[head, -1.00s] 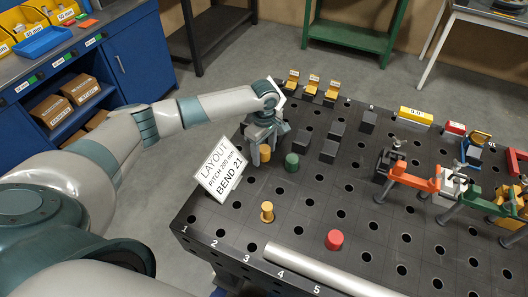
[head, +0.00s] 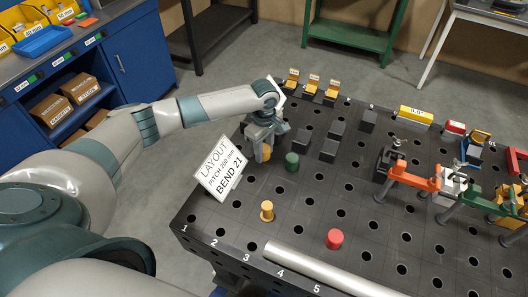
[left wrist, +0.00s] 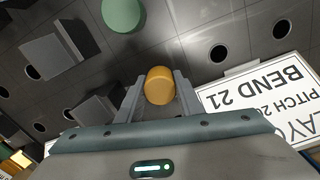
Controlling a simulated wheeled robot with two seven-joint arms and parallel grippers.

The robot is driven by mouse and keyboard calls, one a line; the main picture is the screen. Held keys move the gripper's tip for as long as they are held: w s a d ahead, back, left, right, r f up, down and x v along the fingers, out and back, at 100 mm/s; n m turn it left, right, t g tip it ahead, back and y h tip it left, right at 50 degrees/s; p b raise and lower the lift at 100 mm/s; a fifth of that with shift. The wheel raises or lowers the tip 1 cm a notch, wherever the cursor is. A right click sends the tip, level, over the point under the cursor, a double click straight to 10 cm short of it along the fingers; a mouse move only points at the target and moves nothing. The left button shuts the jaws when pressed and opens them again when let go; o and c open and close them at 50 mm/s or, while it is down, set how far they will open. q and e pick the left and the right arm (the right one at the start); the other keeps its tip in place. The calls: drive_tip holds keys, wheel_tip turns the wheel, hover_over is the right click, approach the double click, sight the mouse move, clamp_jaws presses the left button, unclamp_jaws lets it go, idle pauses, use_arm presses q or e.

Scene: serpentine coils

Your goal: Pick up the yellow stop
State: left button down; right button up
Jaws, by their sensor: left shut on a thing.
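The yellow stop (head: 266,151), a short orange-yellow cylinder, is upright at the table's left side, behind the layout sign. My left gripper (head: 263,154) reaches down over it and is shut on it, one finger on each side. In the left wrist view the stop's round end (left wrist: 160,87) shows between the two fingers (left wrist: 159,96). I cannot tell whether it still touches the table. A second yellow piece with a collar (head: 267,211) stands nearer the front edge. My right gripper is not in view.
A green stop (head: 292,161) stands close to the right of the gripper. The white layout sign (head: 220,170) leans close in front. A red stop (head: 334,239) and a long metal tube (head: 325,272) are near the front. Dark blocks (head: 329,150) and clamps (head: 412,177) lie further right.

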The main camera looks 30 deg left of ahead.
use_arm(q)
wheel_tip(320, 180, up, 9)
drive_tip(key=b, duration=0.3)
drive_tip(key=shift+w+r, duration=0.1)
drive_tip(key=shift+r, duration=0.45)
drive_tip(key=shift+d+r, duration=0.1)
drive_tip(key=shift+d, duration=0.15)
drive_tip(key=s+d+r+m+b, duration=0.1)
drive_tip(key=s+d+m+b, duration=0.2)
drive_tip(key=s+m, duration=0.4)
drive_tip(key=s+d+r+m+b, duration=0.1)
drive_tip(key=s+d+m+b, duration=0.2)
drive_tip(key=s+d+m, duration=0.3)
drive_tip(key=s+m, duration=0.2)
drive_tip(key=s, duration=0.2)
drive_tip(key=shift+s+d+r+m, duration=0.2)
drive_tip(key=shift+s+d+m, duration=0.05)
drive_tip(key=shift+m, duration=0.05)
